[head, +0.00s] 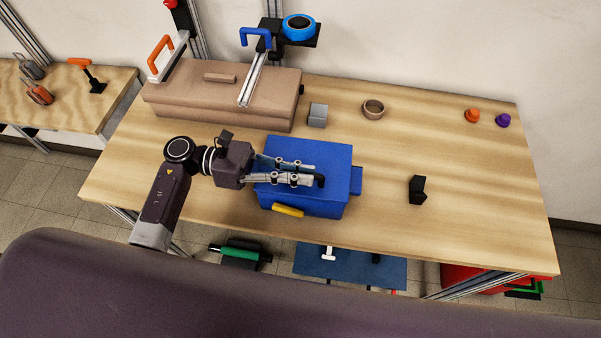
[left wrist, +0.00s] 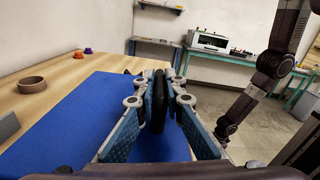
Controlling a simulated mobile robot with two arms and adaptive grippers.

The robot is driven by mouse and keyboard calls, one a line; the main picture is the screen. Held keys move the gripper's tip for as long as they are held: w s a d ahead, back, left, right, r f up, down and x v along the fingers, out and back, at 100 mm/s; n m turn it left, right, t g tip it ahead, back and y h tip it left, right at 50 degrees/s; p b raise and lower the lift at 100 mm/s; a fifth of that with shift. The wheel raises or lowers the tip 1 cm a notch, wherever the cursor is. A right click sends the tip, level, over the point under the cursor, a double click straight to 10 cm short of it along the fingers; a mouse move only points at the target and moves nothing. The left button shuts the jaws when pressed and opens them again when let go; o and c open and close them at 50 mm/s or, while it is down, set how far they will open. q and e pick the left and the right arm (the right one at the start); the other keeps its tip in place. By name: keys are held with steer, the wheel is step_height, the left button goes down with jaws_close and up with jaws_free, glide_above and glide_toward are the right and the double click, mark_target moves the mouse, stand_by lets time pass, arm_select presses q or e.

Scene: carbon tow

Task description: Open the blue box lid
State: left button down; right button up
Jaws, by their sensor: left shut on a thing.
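The blue box (head: 318,207) stands on the wooden table, with its flat blue lid (head: 328,154) lying shut on top. A yellow piece (head: 288,210) is on its near side. My left gripper (head: 315,174) reaches over the lid from the left. Its fingers are shut on the black handle (head: 321,181), which is mostly hidden by them in the head view. In the left wrist view the black handle (left wrist: 159,100) stands between the two blue finger pads, above the blue lid (left wrist: 70,125). My right gripper does not show.
A brown case (head: 220,105) lies behind the box at the left. A grey block (head: 318,115), a brown ring (head: 373,109) and a black block (head: 417,189) stand around the box. Orange (head: 472,115) and purple (head: 503,120) pieces are far right. The table's right part is mostly free.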

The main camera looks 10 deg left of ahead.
arm_select(q)
steer(key=shift+f+b, duration=0.1)
steer(key=shift+b, duration=0.3)
steer(key=shift+w+r+n+b, duration=0.25)
steer(key=shift+r+n+b, duration=0.25)
steer(key=shift+n+b, duration=0.3)
steer(key=shift+w+r+n+b, duration=0.15)
steer(key=shift+w+r+n, duration=0.25)
steer(key=shift+r, duration=0.25)
steer(key=shift+w+r+n+b, duration=0.15)
steer(key=shift+w+r+n, duration=0.1)
steer(key=shift+r+n, duration=0.3)
steer(key=shift+w+r+n+b, duration=0.35)
steer(key=shift+w+r+n, duration=0.4)
steer(key=shift+n, duration=0.2)
steer(key=shift+w+r+b, duration=0.6)
steer(key=shift+r, duration=0.15)
steer(key=c, duration=2)
jaws_free()
